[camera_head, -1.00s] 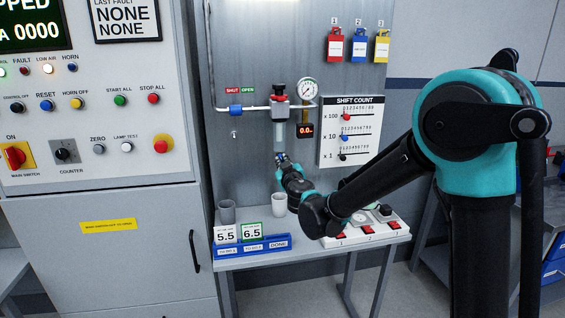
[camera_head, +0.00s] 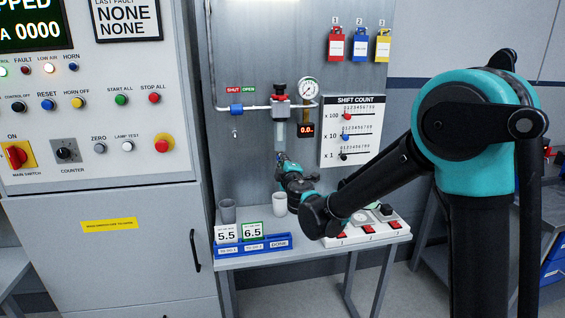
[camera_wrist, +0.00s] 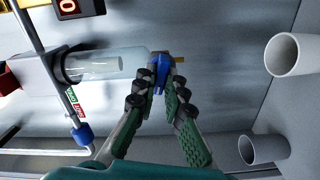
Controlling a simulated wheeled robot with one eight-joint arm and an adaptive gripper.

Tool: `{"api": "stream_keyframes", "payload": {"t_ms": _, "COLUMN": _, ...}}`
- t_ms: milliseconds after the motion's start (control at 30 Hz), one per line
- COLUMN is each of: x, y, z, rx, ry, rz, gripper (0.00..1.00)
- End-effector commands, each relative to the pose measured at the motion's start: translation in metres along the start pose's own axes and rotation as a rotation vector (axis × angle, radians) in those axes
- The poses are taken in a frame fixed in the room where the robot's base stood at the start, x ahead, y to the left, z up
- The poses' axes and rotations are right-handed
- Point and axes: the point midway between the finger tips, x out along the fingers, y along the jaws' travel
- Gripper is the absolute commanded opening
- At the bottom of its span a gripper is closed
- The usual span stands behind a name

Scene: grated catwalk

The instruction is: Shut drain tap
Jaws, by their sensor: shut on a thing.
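The drain tap, a blue handle (camera_wrist: 161,72) with a brass stub, sits at the end of the clear filter bowl (camera_wrist: 95,66) in the wrist view. My gripper (camera_wrist: 160,88) is shut on the blue tap handle, with a fingertip on each side of it. In the head view the clear bowl (camera_head: 280,135) hangs under the regulator (camera_head: 280,108), and my gripper (camera_head: 282,160) is just below it. The tap is mostly hidden by my gripper there.
A grey cup (camera_head: 227,211) and a white cup (camera_head: 279,204) stand on the bench below. A blue valve (camera_head: 236,110) is on the pipe under SHUT/OPEN labels. A gauge (camera_head: 308,89) and red display (camera_head: 306,131) are close right of the bowl. A SHIFT COUNT board (camera_head: 350,130) hangs further right.

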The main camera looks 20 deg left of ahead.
Motion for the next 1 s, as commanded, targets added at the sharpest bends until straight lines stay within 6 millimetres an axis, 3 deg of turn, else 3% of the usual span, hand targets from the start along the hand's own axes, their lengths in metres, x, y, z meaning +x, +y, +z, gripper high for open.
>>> {"api": "stream_keyframes", "payload": {"t_ms": 400, "x": -0.0005, "y": -0.0016, "z": -0.0005, "rx": -0.242, "ry": 0.002, "rz": 0.0, "gripper": 0.0}}
{"api": "stream_keyframes", "payload": {"t_ms": 1000, "x": -0.0007, "y": -0.0019, "z": -0.0005, "rx": -0.3, "ry": 0.002, "rz": 0.0, "gripper": 0.0}}
